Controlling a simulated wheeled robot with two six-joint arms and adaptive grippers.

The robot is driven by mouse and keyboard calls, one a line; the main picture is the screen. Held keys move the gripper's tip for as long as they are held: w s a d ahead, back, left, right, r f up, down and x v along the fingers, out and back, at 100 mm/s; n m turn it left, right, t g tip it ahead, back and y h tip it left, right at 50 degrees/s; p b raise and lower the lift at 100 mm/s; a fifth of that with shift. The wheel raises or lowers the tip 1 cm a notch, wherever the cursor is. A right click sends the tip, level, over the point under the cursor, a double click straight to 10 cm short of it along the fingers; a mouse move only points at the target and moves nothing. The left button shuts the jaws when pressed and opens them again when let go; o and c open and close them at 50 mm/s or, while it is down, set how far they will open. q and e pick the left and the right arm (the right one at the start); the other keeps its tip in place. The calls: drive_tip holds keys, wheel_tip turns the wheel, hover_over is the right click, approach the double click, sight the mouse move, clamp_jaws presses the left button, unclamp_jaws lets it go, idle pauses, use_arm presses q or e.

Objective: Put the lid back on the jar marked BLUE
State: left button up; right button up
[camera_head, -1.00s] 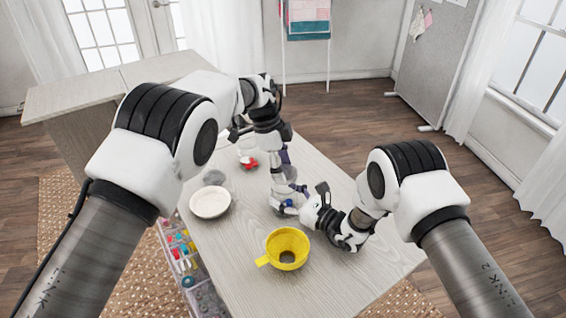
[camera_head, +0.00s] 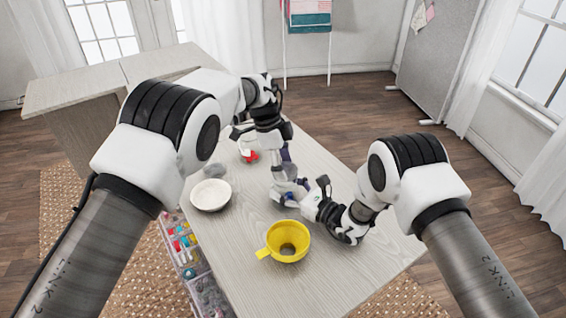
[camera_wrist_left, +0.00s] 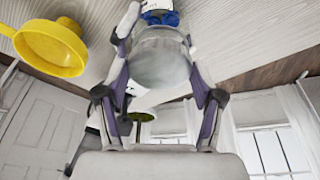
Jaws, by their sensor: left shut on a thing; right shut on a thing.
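My left gripper (camera_head: 280,176) comes down from above in the head view. In the left wrist view its purple-padded fingers are shut on a clear, greyish round piece (camera_wrist_left: 164,60), which looks like the lid. Just beyond it is the jar with blue contents (camera_wrist_left: 160,18) and a white patch, its lettering unreadable. My right gripper (camera_head: 291,194) comes in low from the right and is shut around the jar; its fingers hide most of it. The lid is over the jar; I cannot tell whether they touch.
A yellow funnel (camera_head: 288,241) stands in front, a white bowl (camera_head: 210,194) to the left. A grey fuzzy ball (camera_head: 214,170) and a clear jar with red contents (camera_head: 249,155) are farther back. The tabletop (camera_head: 235,240) is clear around the funnel. A drawer of coloured items (camera_head: 186,245) is at the left edge.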

use_arm(q)
drive_tip(key=shift+f, duration=0.6)
drive_tip(key=m, duration=0.3)
drive_tip(key=shift+w+d+m+g, duration=0.1)
drive_tip(key=shift+w+m+g, duration=0.05)
drive_tip(key=shift+m+g, duration=0.2)
drive_tip(key=m, duration=0.3)
drive_tip(key=shift+g+y, duration=0.35)
drive_tip(key=shift+y, duration=0.05)
drive_tip(key=o, duration=0.7)
drive_tip(key=shift+c, duration=0.2)
drive_tip(key=shift+r, duration=0.15)
